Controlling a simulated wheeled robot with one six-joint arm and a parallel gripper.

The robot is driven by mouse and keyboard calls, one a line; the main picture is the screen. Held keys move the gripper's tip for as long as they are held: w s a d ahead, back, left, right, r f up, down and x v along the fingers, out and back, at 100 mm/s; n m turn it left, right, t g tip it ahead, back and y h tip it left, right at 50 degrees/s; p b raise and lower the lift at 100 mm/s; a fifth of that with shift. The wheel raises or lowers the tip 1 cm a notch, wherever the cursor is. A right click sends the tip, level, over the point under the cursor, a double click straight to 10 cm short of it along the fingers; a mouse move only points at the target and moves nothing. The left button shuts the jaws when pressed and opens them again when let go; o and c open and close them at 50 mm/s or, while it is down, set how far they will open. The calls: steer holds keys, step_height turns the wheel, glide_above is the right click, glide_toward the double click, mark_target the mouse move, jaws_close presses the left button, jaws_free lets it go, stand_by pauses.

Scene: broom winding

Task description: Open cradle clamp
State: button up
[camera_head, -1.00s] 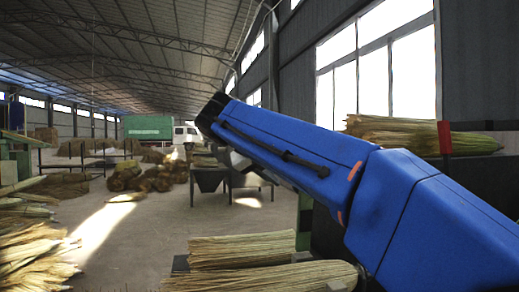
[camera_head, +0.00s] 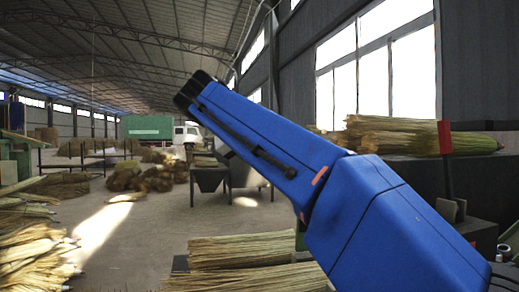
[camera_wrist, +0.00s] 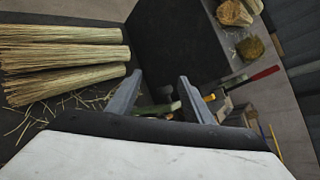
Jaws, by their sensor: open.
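In the wrist view, my gripper (camera_wrist: 160,76) is open, with its two grey fingers spread and nothing seen between their tips. A lever with a red end (camera_wrist: 265,73) lies to the right of the fingers, beside a pale bracket-like part (camera_wrist: 225,100); this looks like the cradle clamp, but its state cannot be told. In the head view, a dark upright bar with a red top (camera_head: 445,137) stands against a straw bundle (camera_head: 393,135) on the right bench. My blue arm hides part of that area, and my fingers do not show there.
Several straw bundles (camera_wrist: 62,55) lie at the left in the wrist view. More bundles (camera_head: 240,249) lie low in the middle of the head view, and a loose straw pile (camera_head: 32,256) is at the left. Open floor (camera_head: 145,225) lies between.

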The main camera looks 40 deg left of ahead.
steer(key=s+r, duration=0.1)
steer(key=a+r, duration=0.1)
steer(key=s+r, duration=0.1)
steer(key=shift+s+a, duration=0.25)
steer(key=shift+s, duration=0.05)
stand_by(0.3)
stand_by(0.3)
